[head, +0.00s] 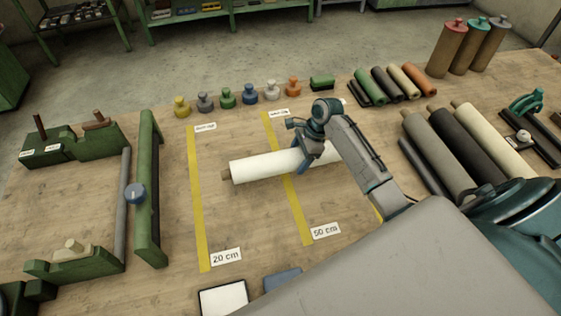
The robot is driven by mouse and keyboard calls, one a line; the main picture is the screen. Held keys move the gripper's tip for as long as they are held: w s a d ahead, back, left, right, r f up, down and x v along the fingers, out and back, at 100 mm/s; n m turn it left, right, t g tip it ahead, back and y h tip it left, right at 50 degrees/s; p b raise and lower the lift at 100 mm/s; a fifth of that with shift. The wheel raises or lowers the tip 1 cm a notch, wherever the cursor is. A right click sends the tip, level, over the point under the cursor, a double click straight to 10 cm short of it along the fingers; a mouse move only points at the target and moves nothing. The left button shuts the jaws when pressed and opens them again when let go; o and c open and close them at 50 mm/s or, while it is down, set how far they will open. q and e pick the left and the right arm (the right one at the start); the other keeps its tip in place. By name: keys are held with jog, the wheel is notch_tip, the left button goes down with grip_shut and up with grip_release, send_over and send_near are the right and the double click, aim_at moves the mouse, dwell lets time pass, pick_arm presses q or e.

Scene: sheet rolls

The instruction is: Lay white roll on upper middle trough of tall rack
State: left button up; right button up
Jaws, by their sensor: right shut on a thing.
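A white roll (262,166) with a brown core end lies level across the tape marks near the middle of the table. My right gripper (304,163) is shut on the white roll, right of its middle. The arm hides part of the roll's right end. I cannot tell whether the roll touches the table or is held just above it. I see no tall rack with an upper middle trough that I can make out. My left gripper is not in view.
Yellow tape strips (199,210) mark the table. A green wooden frame (148,190) with a grey bar stands left. Coloured weights (228,98) line the back. Several rolls lie right (440,150), and capped upright rolls (447,48) stand at the back right. A white tile (223,299) lies in front.

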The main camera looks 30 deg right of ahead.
aim_at(286, 151)
jog(key=a, duration=0.1)
jog(key=w+a+p, duration=0.1)
jog(key=a, duration=0.1)
jog(key=w+a, duration=0.1)
jog(key=shift+w+a, duration=0.1)
jog(key=shift+a, duration=0.15)
jog(key=shift+w+a+f, duration=0.15)
jog(key=shift+w+a, duration=0.05)
jog(key=shift+a, duration=0.2)
notch_tip(286, 151, down, 3)
jog(key=shift+r+p, duration=0.2)
jog(key=shift+p, duration=0.65)
jog(key=shift+f, duration=0.45)
jog(key=o, duration=1.7)
jog(key=shift+s+f, duration=0.1)
jog(key=shift+s, duration=0.05)
